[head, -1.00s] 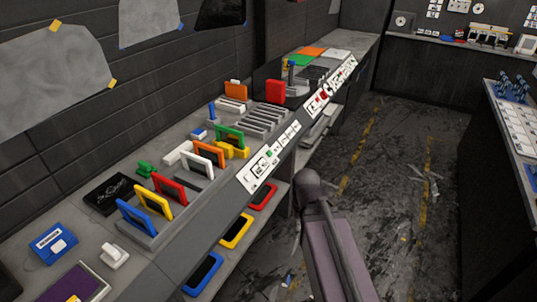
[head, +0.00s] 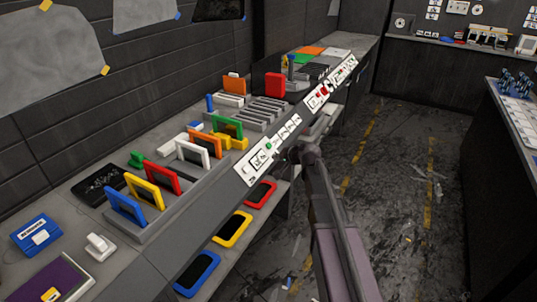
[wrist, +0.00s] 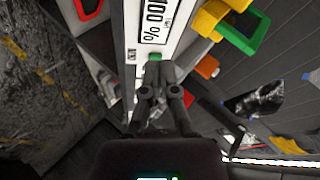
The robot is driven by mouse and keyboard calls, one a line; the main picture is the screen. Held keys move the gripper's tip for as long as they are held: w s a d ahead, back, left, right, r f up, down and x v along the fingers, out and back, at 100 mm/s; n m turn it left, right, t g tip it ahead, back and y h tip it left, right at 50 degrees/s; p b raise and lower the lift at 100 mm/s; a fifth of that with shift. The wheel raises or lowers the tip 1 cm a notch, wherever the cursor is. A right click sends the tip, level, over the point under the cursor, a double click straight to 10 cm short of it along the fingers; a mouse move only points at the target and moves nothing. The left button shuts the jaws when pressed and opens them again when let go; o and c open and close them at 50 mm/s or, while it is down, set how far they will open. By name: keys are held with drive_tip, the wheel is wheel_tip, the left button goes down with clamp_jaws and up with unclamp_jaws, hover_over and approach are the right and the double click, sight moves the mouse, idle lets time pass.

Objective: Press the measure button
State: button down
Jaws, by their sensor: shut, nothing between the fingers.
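A small green button (wrist: 155,57) shows in the wrist view at the end of a white panel with a "00 %" readout (wrist: 155,22). The fingers of my gripper (wrist: 157,68) are together and empty, and their tips lie right at the button, partly covering it. I cannot tell whether they touch it. In the head view the green button (head: 268,146) sits on the white panel strip (head: 258,160) along the bench's front edge. The end of my arm is just to the right of that strip there, and my fingers are not clear. No label reading "measure" is legible.
Coloured frames, including a blue one (head: 126,208), stand in a grey rack on the bench behind the panel. More frames, including a yellow one (head: 233,230), lie on a shelf below. The floor aisle (head: 390,200) to the right is open.

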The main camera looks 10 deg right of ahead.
sight(269, 142)
drive_tip(key=w+d+r+m+t+h+b, duration=0.1)
drive_tip(key=w+d+m+t, duration=0.4)
drive_tip(key=w, duration=0.8)
drive_tip(key=d+r+m+b, duration=0.1)
drive_tip(key=b, duration=0.1)
drive_tip(key=shift+d+m+t+b, duration=0.25)
drive_tip(key=shift+m+t+b, duration=0.05)
drive_tip(key=shift+b, duration=0.05)
drive_tip(key=shift+f, duration=0.15)
drive_tip(key=shift+w+a+f+b, duration=0.6)
drive_tip(key=shift+a+f+b, duration=0.25)
drive_tip(key=shift+f+b, duration=0.2)
drive_tip(key=shift+w+a+f+b, duration=0.65)
drive_tip(key=shift+a+f+b, duration=0.2)
drive_tip(key=shift+f+b, duration=0.15)
drive_tip(key=shift+w+a+f+b, duration=0.6)
drive_tip(key=shift+a+f+b, duration=0.25)
drive_tip(key=shift+f+b, duration=0.2)
drive_tip(key=shift+w+a+f+b, duration=0.3)
drive_tip(key=shift+a+f+b, duration=0.25)
drive_tip(key=shift+b, duration=0.1)
drive_tip(key=shift+s+d+r, duration=0.1)
drive_tip(key=shift+d, duration=0.05)
drive_tip(key=shift+s+d+r+p, duration=0.3)
drive_tip(key=shift+d+r+p, duration=0.15)
drive_tip(key=shift+p, duration=0.2)
drive_tip(key=shift+r, duration=0.1)
